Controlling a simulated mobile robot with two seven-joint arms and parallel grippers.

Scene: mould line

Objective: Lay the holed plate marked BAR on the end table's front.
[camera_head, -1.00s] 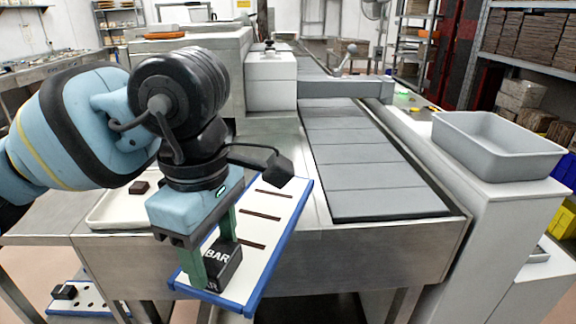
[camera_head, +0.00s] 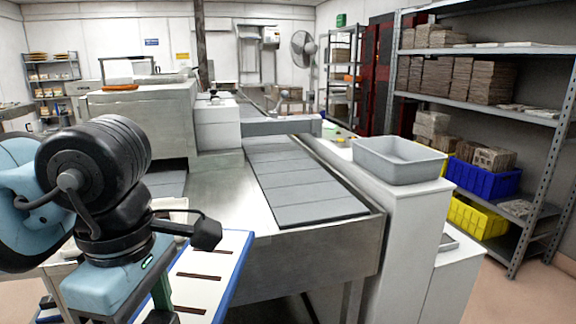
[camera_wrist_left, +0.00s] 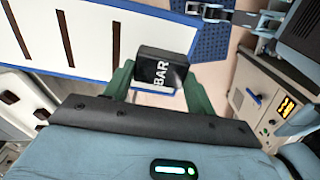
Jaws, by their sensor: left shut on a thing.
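The holed plate is a white board with a blue rim and dark slots (camera_head: 215,270), low in the head view; it also fills the upper left of the left wrist view (camera_wrist_left: 100,40). Its black block marked BAR (camera_wrist_left: 160,66) sits between the green fingers of my left gripper (camera_head: 150,300), which is shut on it. In the head view the lower plate and most of the block are cut off. The plate hangs in front of a steel table (camera_head: 215,195). I cannot tell whether this is the end table.
Grey belt slats (camera_head: 300,180) run along the steel table. A grey bin (camera_head: 400,162) stands on a white cabinet (camera_head: 400,225) at the right. Shelving with blue (camera_head: 485,178) and yellow (camera_head: 480,218) crates is further right. Bare steel lies left of the slats.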

